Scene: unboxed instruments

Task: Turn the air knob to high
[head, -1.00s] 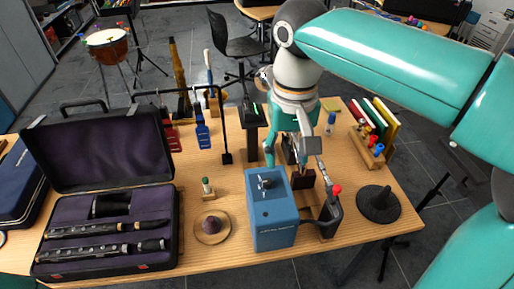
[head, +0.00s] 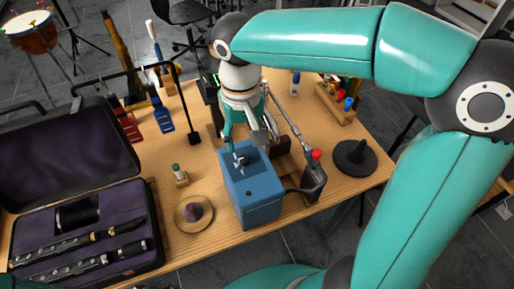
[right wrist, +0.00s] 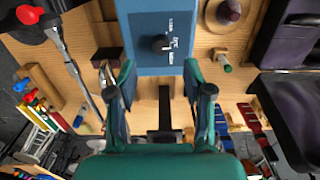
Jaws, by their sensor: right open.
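A blue box (head: 255,199) stands near the table's front edge. The dark air knob (right wrist: 160,44) is on its top, beside a white printed scale too small to read, in the right wrist view. The knob is partly covered by my gripper in the head view. My right gripper (head: 242,150) hangs over the back part of the box. In the right wrist view my right gripper (right wrist: 150,78) is open and empty, its fingers spread wide. The knob lies ahead of the fingertips, roughly between their lines, and they look apart from it. My left gripper does not show.
A red-topped black device (head: 314,180) with a hose stands right of the box. A black cone stand (head: 355,158) is farther right. A round wooden dish (head: 194,214) and an open clarinet case (head: 85,225) are left.

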